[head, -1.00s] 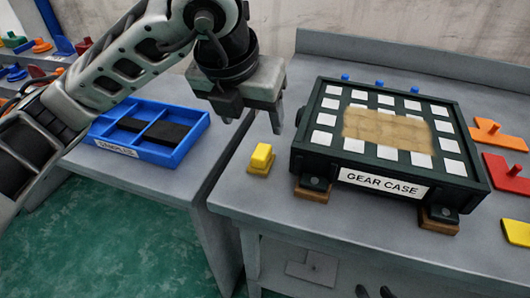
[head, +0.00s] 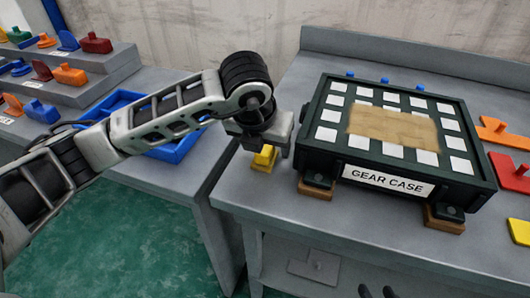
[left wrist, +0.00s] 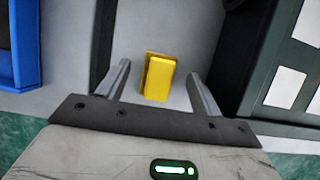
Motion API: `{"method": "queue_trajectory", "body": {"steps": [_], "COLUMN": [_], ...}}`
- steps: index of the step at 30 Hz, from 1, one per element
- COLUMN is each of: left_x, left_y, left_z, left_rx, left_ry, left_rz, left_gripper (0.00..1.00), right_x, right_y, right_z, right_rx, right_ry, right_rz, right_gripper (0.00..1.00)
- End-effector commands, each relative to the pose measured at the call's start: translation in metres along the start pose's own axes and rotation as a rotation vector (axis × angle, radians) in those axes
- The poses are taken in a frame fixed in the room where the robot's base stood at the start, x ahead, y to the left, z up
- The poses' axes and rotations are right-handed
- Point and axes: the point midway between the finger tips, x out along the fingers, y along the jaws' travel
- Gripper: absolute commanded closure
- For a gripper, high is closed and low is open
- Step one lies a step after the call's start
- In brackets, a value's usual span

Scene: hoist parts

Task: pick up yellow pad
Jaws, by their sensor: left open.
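The yellow pad (head: 263,160) is a small block with a wider base, on the grey bench left of the gear case. In the left wrist view the yellow pad (left wrist: 158,80) lies between the two fingers, with a gap on each side. My left gripper (head: 266,147) is open, pointing down over the pad, and hides part of it in the head view. The fingers of the left gripper (left wrist: 158,73) hold nothing. Two dark tips at the bottom edge of the head view look like my right gripper (head: 375,292); the rest is out of frame.
The dark gear case (head: 390,179) stands close right of the pad on brown blocks. A blue tray (head: 178,150) is on the left bench, partly behind my arm. Orange (head: 505,133), red (head: 510,172) and yellow (head: 519,232) parts lie at the right. Several coloured parts fill the left shelves.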

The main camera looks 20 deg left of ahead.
Motion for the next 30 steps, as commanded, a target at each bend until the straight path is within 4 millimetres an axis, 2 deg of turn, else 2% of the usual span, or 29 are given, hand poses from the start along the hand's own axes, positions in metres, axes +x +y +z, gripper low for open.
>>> {"method": "queue_trajectory", "body": {"steps": [4, 11, 12, 15, 17, 30], "left_x": [0.0146, 0.0162, 0.0161, 0.0159, 0.0158, 0.0089], "left_y": [-0.0003, -0.0004, -0.0004, -0.0004, -0.0004, -0.0006], "left_z": [-0.0008, -0.0005, -0.0005, -0.0004, -0.0004, 0.0033], "left_rx": [0.001, 0.002, 0.002, 0.002, 0.001, 0.001], "left_ry": [0.001, 0.0, 0.0, 0.0, 0.0, -0.004], "left_rz": [0.0, -0.001, -0.001, -0.001, -0.001, -0.002], "left_gripper": [0.35, 0.35, 0.4, 0.68, 0.83, 0.83], "right_x": [0.0013, 0.0016, 0.0016, 0.0016, 0.0015, 0.0008], "right_y": [0.0004, 0.0005, 0.0005, 0.0005, 0.0005, 0.0003], "right_z": [0.0025, 0.0037, 0.0036, 0.0033, 0.0029, -0.0009], "right_rx": [0.0, 0.0, 0.0, 0.0, 0.0, -0.002], "right_ry": [-0.005, -0.007, -0.007, -0.006, -0.005, 0.004], "right_rz": [0.0, 0.0, 0.0, 0.0, 0.0, -0.001], "right_gripper": [0.64, 0.64, 0.64, 0.64, 0.64, 0.64]}}
